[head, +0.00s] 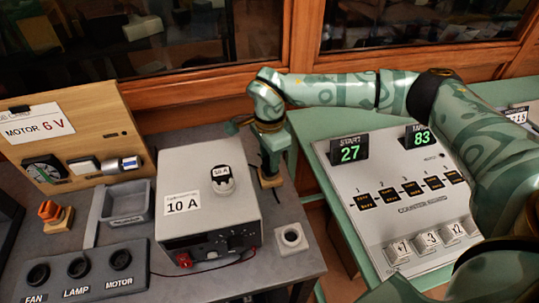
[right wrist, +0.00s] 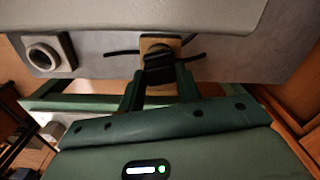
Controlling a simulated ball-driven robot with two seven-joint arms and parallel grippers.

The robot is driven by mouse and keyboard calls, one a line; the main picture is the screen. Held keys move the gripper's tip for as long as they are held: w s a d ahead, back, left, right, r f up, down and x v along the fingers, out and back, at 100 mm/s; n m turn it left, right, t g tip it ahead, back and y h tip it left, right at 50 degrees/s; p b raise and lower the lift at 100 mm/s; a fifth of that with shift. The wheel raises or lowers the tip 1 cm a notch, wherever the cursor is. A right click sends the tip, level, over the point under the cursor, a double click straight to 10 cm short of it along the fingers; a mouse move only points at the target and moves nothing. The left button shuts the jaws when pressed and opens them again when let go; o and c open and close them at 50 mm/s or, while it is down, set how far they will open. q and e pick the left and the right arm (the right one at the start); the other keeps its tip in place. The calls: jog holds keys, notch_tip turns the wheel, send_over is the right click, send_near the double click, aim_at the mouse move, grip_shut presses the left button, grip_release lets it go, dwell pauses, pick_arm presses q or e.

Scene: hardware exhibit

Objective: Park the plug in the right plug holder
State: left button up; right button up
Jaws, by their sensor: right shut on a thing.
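My right gripper (head: 270,158) is at the right side of the white power supply box, pointing down. It is shut on a black plug, which shows between the fingers in the right wrist view (right wrist: 159,66). The right plug holder, a tan wooden block (head: 271,181), is directly under the fingers; it also shows in the right wrist view (right wrist: 151,43). The plug overlaps this block; how deep it sits is hidden. An orange plug-like piece (head: 48,209) stands on another tan block (head: 59,222) at the left. My left gripper is not in view.
The power supply box (head: 222,205) marked 10 A stands close left of the gripper. A grey round socket block (head: 291,238) is nearer the front edge. A grey tray (head: 127,222) and FAN, LAMP, MOTOR panel (head: 81,283) are at left. The counter panel (head: 385,180) is at right.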

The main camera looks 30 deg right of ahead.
jog(key=shift+f, duration=0.2)
dwell(0.3)
jog(key=o, duration=1.5)
jog(key=shift+o, duration=0.2)
jog(key=shift+r+p, duration=3.05)
jog(key=shift+r, duration=0.5)
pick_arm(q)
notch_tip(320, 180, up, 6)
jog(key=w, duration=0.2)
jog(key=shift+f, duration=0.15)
pick_arm(e)
jog(key=shift+f, duration=0.1)
